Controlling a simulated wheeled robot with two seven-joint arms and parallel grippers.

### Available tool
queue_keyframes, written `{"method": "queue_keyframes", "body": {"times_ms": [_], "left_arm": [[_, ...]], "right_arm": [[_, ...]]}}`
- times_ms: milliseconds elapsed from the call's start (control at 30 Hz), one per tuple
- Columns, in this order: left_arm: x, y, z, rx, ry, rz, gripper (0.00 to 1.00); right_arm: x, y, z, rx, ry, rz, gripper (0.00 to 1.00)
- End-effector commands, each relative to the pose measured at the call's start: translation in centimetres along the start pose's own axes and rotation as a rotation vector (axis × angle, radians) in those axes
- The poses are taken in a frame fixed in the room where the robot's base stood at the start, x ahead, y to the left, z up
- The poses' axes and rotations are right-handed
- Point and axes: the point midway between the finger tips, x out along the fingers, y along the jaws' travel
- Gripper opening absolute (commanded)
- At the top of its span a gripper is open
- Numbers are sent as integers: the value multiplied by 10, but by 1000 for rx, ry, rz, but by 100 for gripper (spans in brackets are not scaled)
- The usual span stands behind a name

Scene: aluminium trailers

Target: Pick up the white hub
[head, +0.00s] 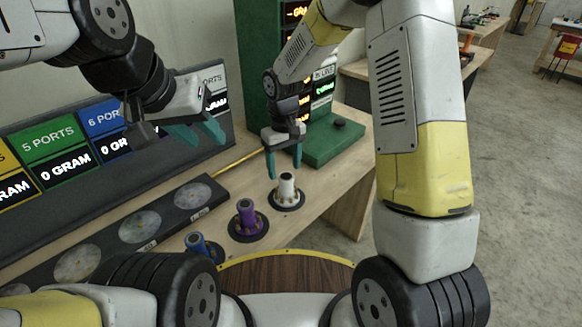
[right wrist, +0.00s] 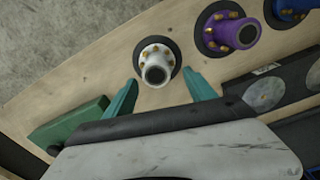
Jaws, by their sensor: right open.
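The white hub (head: 287,187) stands upright on a round black pad on the wooden table, with gold fittings around its base. It also shows in the right wrist view (right wrist: 155,70), ahead of and between the fingertips. My right gripper (head: 284,172) is open with teal fingers pointing down, just behind and above the hub in the head view. The fingers in the right wrist view (right wrist: 162,90) hold nothing. My left gripper (head: 203,142) is at the upper left in front of the port displays, with teal fingers apart and nothing between them.
A purple hub (head: 246,214) and a blue hub (head: 197,243) stand on pads nearer me. A dark strip with round discs (head: 140,225) runs along their left. A green stand (head: 335,145) is behind the white hub. Port displays (head: 60,160) line the left.

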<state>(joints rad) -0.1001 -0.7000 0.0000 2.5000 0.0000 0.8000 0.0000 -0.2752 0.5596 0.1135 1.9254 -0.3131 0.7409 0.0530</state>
Motion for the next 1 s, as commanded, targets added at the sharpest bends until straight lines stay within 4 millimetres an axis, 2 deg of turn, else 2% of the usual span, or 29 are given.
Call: {"method": "queue_keyframes", "body": {"times_ms": [567, 867, 900, 1000], "left_arm": [[0, 0, 0, 0, 0, 0, 36], [0, 0, 0, 0, 0, 0, 36], [0, 0, 0, 0, 0, 0, 36], [0, 0, 0, 0, 0, 0, 36]], "right_arm": [[72, 7, -2, -2, -5, -1, 64], [78, 8, -3, -1, -2, 0, 64], [78, 8, -3, -1, -2, 0, 62], [78, 8, -3, -1, -2, -1, 43]]}}
